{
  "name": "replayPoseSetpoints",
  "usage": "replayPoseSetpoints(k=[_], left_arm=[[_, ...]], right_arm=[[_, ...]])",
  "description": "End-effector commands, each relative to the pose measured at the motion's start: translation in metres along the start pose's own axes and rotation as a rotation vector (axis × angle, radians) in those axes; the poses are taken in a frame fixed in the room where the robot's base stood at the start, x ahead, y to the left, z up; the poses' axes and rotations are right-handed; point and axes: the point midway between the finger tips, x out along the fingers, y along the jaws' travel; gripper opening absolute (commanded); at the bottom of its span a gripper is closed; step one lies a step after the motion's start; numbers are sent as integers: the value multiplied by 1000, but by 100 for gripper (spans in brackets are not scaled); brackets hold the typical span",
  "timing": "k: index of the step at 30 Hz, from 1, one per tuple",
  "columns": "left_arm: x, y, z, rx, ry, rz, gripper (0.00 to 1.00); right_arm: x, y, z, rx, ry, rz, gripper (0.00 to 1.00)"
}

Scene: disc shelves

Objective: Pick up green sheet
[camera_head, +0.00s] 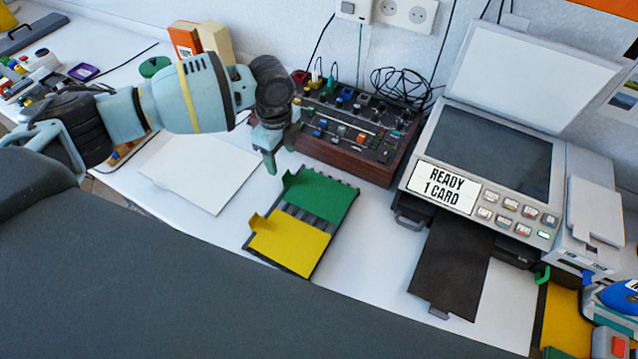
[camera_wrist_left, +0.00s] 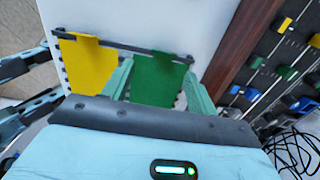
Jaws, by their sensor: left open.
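The green sheet (camera_head: 322,196) lies in a dark slotted rack (camera_head: 322,262), with a small raised tab at its left end. A yellow sheet (camera_head: 290,245) lies beside it in the same rack, nearer to me. My left gripper (camera_head: 270,162) is above and just beyond the green sheet's tab. In the left wrist view the green sheet (camera_wrist_left: 155,82) shows between the two open, teal fingers (camera_wrist_left: 158,85), and the yellow sheet (camera_wrist_left: 90,65) is to its left. I cannot tell whether a finger touches the green sheet. My right gripper is not in view.
A wooden-sided control panel (camera_head: 350,130) with knobs and cables stands right behind the rack. A printer (camera_head: 490,150) reading "READY 1 CARD" stands to the right, with a dark tray (camera_head: 452,265) in front. White paper (camera_head: 200,172) lies left of the rack.

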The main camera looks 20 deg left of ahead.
Motion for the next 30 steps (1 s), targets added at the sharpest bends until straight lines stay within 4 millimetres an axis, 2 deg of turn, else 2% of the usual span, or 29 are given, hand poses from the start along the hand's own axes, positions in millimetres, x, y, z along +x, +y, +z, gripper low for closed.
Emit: replayPoseSetpoints(k=[7, 15, 24, 30], left_arm=[[19, 0, 0, -1, 0, 2, 58], [30, -2, -1, 0, 1, 0, 58], [69, -8, -2, 0, 0, 2, 58], [78, -9, -1, -1, 0, -1, 58]], right_arm=[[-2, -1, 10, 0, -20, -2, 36], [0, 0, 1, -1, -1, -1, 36], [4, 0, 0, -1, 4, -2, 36], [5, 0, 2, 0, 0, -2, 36]])
